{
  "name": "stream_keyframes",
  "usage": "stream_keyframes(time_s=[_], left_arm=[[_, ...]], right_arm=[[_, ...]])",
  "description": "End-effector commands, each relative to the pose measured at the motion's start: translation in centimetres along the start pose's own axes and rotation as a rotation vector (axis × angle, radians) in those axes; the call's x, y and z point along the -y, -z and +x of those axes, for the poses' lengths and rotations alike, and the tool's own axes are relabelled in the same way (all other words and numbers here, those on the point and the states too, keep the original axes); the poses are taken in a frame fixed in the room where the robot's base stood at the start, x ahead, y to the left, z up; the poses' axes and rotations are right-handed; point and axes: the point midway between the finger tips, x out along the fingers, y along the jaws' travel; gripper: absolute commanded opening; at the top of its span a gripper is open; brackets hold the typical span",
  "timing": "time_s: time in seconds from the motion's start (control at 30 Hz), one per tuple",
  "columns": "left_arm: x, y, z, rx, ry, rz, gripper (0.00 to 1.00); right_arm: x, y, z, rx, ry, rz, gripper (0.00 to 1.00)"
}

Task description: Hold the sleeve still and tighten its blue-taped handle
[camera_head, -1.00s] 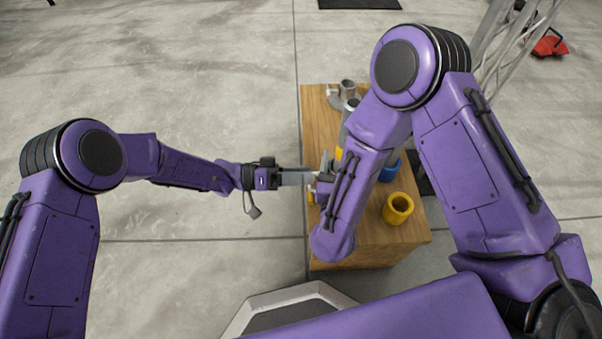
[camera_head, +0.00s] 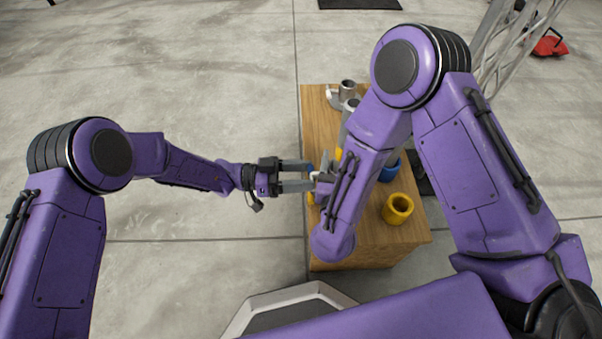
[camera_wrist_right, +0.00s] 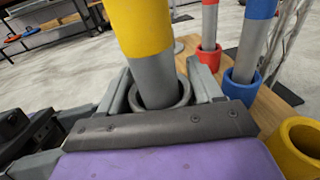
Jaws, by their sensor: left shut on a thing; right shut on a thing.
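In the right wrist view, my right gripper (camera_wrist_right: 160,88) is shut on a grey sleeve (camera_wrist_right: 182,97), one finger on each side. A grey pipe with a wide yellow band (camera_wrist_right: 142,28) stands in the sleeve, tilted in the picture. In the head view, my right forearm covers the sleeve and right fingers. My left gripper (camera_head: 312,176) reaches in from the left, at the table's left edge. It is shut on the handle, its two fingers showing apart.
A wooden table (camera_head: 318,122) holds the parts. A yellow ring (camera_head: 398,208) and a blue ring (camera_head: 388,174) stand right of my right forearm. A red-based pipe (camera_wrist_right: 210,52) stands farther back. Grey cylinders (camera_head: 347,88) are at the table's far end.

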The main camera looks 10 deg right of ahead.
Motion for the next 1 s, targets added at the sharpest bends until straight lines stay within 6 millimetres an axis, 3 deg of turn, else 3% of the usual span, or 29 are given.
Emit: stream_keyframes(time_s=[0.3, 0.77, 0.8, 0.83, 0.87, 1.0], left_arm=[[0.05, -0.09, -0.05, 0.003, 0.002, 0.099, 0.33], [0.05, -0.11, -0.07, 0.004, 0.002, 0.112, 0.33], [0.05, -0.12, -0.08, 0.004, 0.002, 0.112, 0.73], [0.05, -0.12, -0.08, 0.004, 0.002, 0.112, 0.83], [0.05, -0.11, -0.07, 0.003, 0.002, 0.112, 0.89], [0.03, -0.07, -0.06, 0.002, 0.002, 0.111, 0.89]], right_arm=[[-0.01, -0.02, -0.01, 0.000, 0.000, 0.001, 0.09], [-0.01, -0.02, -0.02, 0.000, 0.000, 0.000, 0.09], [-0.01, -0.02, -0.01, 0.000, 0.000, 0.000, 0.09], [-0.01, -0.02, -0.01, 0.000, 0.000, 0.000, 0.09], [-0.02, -0.02, -0.01, 0.000, 0.000, 0.000, 0.09], [-0.02, -0.02, -0.01, 0.000, 0.000, 0.000, 0.09]])
